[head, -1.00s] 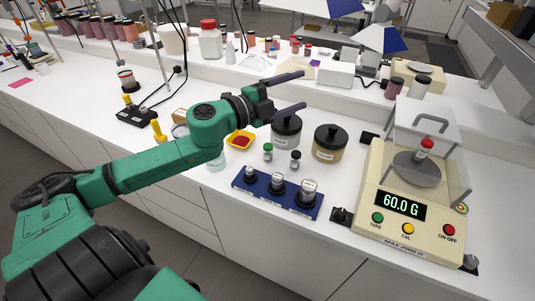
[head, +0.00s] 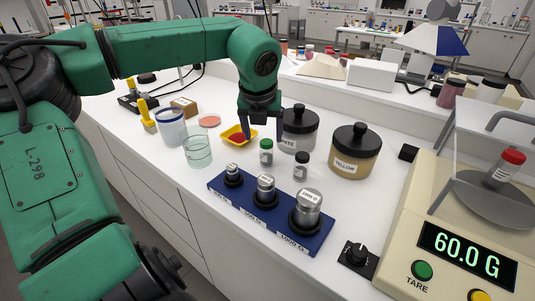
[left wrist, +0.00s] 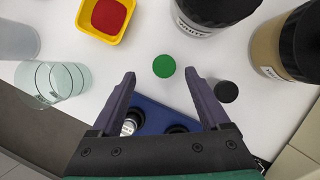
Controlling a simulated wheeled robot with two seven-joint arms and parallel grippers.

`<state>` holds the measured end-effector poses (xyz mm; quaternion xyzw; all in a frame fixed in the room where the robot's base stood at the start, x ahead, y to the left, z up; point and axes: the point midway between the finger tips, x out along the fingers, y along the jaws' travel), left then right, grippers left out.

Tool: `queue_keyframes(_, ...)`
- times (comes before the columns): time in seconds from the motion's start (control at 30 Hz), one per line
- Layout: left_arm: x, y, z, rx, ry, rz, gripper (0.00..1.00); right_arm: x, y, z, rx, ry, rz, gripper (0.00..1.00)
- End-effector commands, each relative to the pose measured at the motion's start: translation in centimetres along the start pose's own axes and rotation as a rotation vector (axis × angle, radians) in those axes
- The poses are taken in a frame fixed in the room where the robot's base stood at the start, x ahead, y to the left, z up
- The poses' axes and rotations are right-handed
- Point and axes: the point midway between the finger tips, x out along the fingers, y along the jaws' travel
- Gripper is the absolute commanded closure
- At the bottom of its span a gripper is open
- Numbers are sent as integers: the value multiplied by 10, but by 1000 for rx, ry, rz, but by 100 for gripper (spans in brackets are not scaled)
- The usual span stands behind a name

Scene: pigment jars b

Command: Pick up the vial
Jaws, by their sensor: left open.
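Three small vials show in the head view. A green-capped vial (head: 266,152) stands upright on the white bench, and a black-capped vial (head: 301,166) stands to its right. A red-capped vial (head: 507,170) sits tilted on the scale's pan (head: 488,200). My left gripper (head: 262,137) points down, open and empty, above the green-capped vial. In the left wrist view the green cap (left wrist: 164,66) lies between the two fingertips, and the black cap (left wrist: 227,92) is just outside the right finger. My right gripper is not in view.
A blue weight block (head: 230,205) with three metal weights stands in front. The white (head: 298,130) and yellow (head: 354,155) pigment jars stand close on the right. A yellow dish (head: 236,139) of red powder and a glass beaker (head: 197,152) are on the left. The scale reads 60.0 G.

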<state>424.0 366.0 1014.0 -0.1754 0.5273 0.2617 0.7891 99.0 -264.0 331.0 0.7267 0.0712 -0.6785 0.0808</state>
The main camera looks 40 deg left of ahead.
Motion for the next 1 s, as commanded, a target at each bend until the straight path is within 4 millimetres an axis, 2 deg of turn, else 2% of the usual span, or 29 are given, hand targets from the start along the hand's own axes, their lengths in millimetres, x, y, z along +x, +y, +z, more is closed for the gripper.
queue_keyframes(0.23, 36, -2, -3, 3, 6, 1, 21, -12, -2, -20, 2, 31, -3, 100)
queue_keyframes(0.4, 63, -3, -4, 2, 3, -3, 21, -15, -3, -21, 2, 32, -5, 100)
queue_keyframes(0.6, 65, -3, -4, 1, 0, -4, 21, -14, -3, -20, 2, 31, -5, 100)
queue_keyframes(0.77, 64, -3, -4, 1, 0, -4, 82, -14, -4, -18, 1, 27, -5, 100)
queue_keyframes(0.8, 64, -3, -4, 1, 0, -4, 97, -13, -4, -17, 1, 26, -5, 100)
queue_keyframes(0.83, 64, -3, -4, 1, 0, -3, 100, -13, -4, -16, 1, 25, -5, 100)
queue_keyframes(1.0, 64, -3, -4, 1, 0, -4, 100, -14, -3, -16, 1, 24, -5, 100)
